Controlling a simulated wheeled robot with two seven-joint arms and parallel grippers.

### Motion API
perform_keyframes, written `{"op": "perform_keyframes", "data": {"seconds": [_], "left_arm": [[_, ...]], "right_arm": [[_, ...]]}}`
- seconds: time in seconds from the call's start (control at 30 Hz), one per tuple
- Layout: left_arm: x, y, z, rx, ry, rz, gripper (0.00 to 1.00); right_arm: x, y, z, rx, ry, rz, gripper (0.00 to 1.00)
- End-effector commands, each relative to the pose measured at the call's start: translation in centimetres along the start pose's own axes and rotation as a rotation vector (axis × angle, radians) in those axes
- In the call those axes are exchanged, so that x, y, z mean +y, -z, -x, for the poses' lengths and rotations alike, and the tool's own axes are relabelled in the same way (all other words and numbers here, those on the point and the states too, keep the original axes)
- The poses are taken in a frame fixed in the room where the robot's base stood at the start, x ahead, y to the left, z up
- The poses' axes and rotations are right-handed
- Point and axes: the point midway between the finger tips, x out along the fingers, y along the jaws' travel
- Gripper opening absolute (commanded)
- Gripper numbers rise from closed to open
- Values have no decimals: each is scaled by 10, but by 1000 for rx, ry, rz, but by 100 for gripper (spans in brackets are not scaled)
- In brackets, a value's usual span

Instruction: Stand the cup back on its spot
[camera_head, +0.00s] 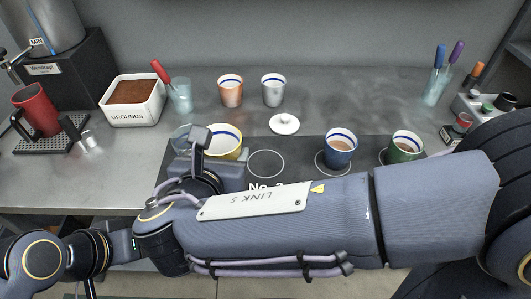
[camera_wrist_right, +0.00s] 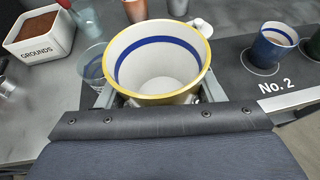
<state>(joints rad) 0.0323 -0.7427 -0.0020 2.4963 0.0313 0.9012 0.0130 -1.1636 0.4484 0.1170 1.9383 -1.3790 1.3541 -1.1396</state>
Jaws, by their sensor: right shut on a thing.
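A yellow-rimmed cup with a blue band inside its white wall (camera_head: 229,143) is left of an empty ring outline (camera_head: 266,163) on the dark mat. My right gripper (camera_head: 205,155) is shut on this cup. In the right wrist view, the cup (camera_wrist_right: 158,62) is open side up and looks empty, with my right gripper's fingers (camera_wrist_right: 160,98) on either side. Its base is hidden, so I cannot tell whether it touches the surface. My right arm hides part of the mat. My left gripper is not in view.
A clear glass (camera_head: 180,138) stands close left of the held cup. A blue cup (camera_head: 340,147) and a green cup (camera_head: 406,147), both filled, stand right of the ring. A white lid (camera_head: 284,123), an orange cup (camera_head: 230,91) and a silver cup (camera_head: 273,91) are behind.

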Motion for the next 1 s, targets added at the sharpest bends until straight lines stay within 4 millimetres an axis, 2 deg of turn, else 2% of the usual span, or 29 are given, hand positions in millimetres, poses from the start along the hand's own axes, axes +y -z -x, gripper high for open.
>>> {"op": "perform_keyframes", "data": {"seconds": [0.03,0.13,0.27,0.33,0.47,0.7,0.8,1.0], "left_arm": [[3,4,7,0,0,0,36],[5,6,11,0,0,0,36],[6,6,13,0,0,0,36],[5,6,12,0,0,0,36],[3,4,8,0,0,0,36],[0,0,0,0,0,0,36],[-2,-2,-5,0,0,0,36],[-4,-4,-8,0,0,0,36]], "right_arm": [[-15,-6,7,-7,50,-21,28],[-42,-9,13,-18,140,-57,28],[-60,-9,15,-27,205,-83,28],[-63,-8,9,-29,221,-89,28],[-62,-5,-20,-28,227,-90,28],[-54,-5,-85,-27,226,-88,28],[-52,9,-108,-27,224,-84,28],[-49,20,-135,-29,220,-88,28]]}}
